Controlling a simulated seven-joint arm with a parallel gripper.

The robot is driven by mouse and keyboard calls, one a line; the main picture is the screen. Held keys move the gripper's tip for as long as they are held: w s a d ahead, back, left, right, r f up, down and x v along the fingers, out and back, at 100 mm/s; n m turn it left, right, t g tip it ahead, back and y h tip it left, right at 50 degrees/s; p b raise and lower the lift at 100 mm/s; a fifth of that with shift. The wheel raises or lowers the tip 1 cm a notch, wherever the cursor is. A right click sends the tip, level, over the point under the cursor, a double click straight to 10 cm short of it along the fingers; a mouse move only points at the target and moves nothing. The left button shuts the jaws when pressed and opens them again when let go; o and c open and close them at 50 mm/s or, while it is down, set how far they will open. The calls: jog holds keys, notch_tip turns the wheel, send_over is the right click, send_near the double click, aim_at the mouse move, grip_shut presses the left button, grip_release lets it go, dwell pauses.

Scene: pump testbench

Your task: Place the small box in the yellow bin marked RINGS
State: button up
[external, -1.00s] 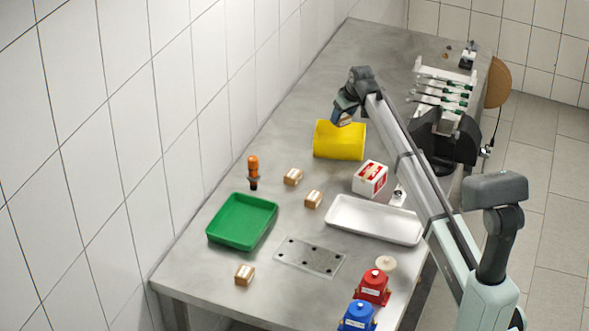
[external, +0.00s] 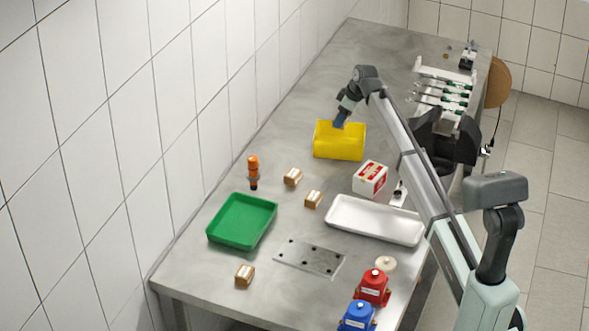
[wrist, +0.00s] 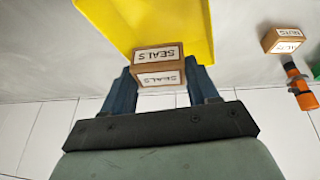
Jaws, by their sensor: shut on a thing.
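The small box (wrist: 158,66) is brown cardboard with white labels that read SEALS. It sits between the two blue fingers of my gripper (wrist: 160,88), which are shut on it. In the external view my gripper (external: 340,121) points down at the back part of the yellow bin (external: 338,145), and the box is hidden there. In the wrist view the yellow bin (wrist: 130,18) lies right beyond the box; I cannot tell whether they touch or how deep the box is. No RINGS marking can be read on the bin.
Other small boxes (external: 292,177) (external: 313,199) (external: 245,274) stand on the bench. An orange-topped tool (external: 253,172), green tray (external: 225,233), white tray (external: 373,220) and red-white carton (external: 370,178) are nearby. The bench left of and behind the bin is clear.

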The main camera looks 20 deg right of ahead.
notch_tip(320, 180, down, 9)
jog(key=shift+f, duration=0.15)
dwell(0.4)
jog(key=shift+f, duration=0.1)
jog(key=o, duration=0.9)
jog(key=shift+c, duration=0.2)
jog(key=v, duration=1.2)
jog(key=shift+a, duration=0.1)
